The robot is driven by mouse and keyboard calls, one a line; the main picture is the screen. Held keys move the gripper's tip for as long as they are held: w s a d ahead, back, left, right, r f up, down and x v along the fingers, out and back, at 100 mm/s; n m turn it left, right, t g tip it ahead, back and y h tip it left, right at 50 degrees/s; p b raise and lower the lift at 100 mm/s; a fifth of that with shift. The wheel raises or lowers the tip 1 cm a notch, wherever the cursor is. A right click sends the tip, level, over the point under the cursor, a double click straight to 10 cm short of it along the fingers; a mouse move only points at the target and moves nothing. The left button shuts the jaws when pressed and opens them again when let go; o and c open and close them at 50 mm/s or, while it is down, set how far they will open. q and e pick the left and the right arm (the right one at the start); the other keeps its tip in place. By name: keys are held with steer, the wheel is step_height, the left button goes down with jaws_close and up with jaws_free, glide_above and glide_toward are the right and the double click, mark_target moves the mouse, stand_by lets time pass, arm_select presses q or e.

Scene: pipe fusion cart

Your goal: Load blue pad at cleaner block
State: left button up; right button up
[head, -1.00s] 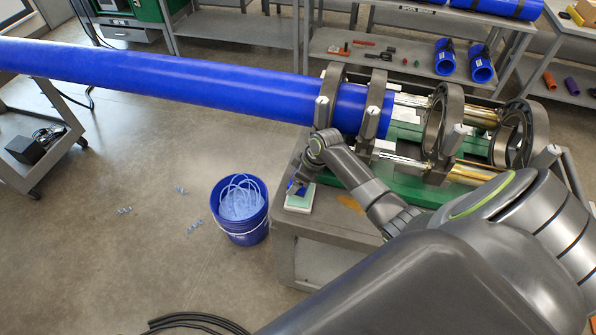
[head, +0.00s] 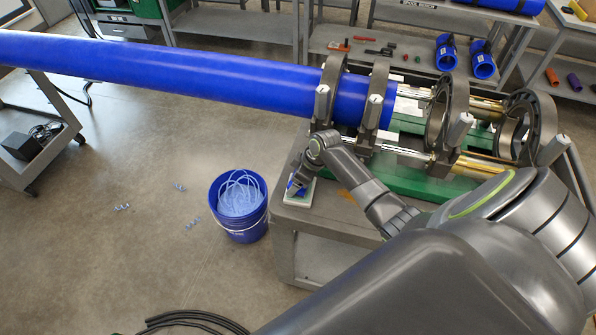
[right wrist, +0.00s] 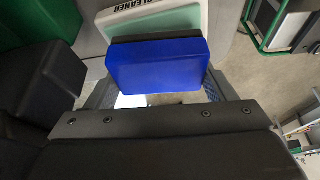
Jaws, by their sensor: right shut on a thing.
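The blue pad (right wrist: 158,66) is held between the fingers of my right gripper (right wrist: 158,92) in the right wrist view. The cleaner block (right wrist: 195,16), white with a pale green top and the word CLEANER, lies just beyond and partly behind the pad. In the head view the block (head: 304,197) sits on the cart's front left corner, with my right gripper (head: 297,187) over it. The pad is close to the green top; I cannot tell if they touch. My left gripper is not in view.
A long blue pipe (head: 180,72) lies in the clamp rings (head: 374,108) of the cart, above and behind my right gripper. A blue bucket (head: 238,222) with pale curled strips stands on the floor left of the cart. Black hoses (head: 190,322) lie in front.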

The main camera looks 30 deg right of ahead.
steer(key=shift+f+b, duration=0.35)
steer(key=shift+f, duration=0.15)
stand_by(0.4)
steer(key=shift+f, duration=0.1)
stand_by(1.2)
step_height(320, 180, up, 3)
steer(key=p, duration=0.3)
step_height(320, 180, up, 2)
steer(key=shift+r+p, duration=0.1)
steer(key=shift+p, duration=0.6)
steer(key=shift+r, duration=1)
